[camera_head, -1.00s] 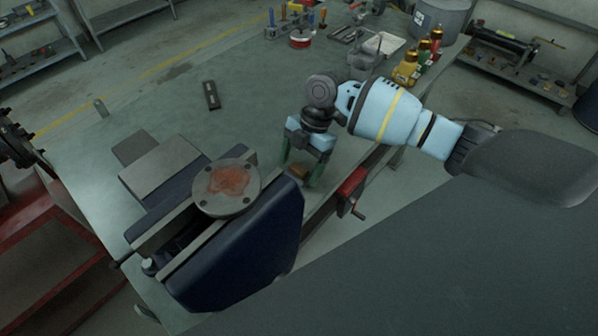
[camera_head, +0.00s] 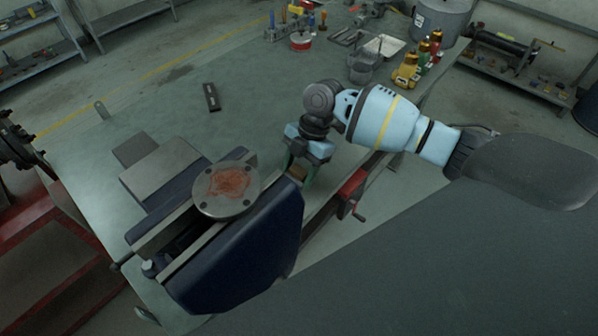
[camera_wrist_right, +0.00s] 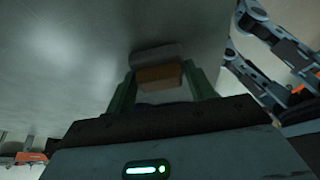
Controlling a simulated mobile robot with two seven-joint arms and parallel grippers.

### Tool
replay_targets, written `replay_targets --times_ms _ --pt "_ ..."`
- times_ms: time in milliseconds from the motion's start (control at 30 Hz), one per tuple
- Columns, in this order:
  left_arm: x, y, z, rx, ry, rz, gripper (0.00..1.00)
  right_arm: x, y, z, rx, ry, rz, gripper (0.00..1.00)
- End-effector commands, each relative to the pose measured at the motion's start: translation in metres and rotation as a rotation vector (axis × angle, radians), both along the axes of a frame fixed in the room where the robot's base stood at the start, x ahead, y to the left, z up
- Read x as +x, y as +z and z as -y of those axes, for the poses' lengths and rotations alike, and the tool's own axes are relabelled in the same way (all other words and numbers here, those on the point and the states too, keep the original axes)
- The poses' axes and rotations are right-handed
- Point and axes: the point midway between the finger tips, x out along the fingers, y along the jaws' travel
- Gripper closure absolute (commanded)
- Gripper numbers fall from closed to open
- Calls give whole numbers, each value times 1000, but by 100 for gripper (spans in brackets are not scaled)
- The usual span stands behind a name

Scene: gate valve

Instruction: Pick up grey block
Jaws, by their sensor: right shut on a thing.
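A small block with a brown face shows in the head view (camera_head: 299,173), just behind the dark blue vise. In the right wrist view its brown side (camera_wrist_right: 159,76) faces the camera, with a grey part (camera_wrist_right: 156,54) behind it. My right gripper (camera_head: 302,178) is over it, with green fingers on either side, pointing down. In the right wrist view the right gripper (camera_wrist_right: 160,86) is shut on the block between its two fingers. The fingers partly hide the block in the head view. My left gripper is not in view.
A dark blue vise (camera_head: 245,255) holds a round rusty flange (camera_head: 228,188) close left of the right gripper. A red clamp (camera_head: 350,194) sits at the bench edge to the right. A dark bar (camera_head: 212,97) lies on the open bench. Bottles (camera_head: 406,72) and tools stand at the back.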

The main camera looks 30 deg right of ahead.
Motion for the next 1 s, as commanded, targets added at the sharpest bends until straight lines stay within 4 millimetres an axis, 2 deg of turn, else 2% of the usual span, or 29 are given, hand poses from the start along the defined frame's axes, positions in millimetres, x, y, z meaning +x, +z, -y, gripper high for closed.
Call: replay_targets --times_ms 267,400,700,1000 --pt "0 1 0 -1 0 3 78 1 16 0 2 1 2 70" --pt "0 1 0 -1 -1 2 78 1 38 0 1 2 4 70" --pt "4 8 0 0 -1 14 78 -62 41 -2 -2 3 1 70" --pt "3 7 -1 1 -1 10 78 -124 46 -7 -1 3 -1 70"
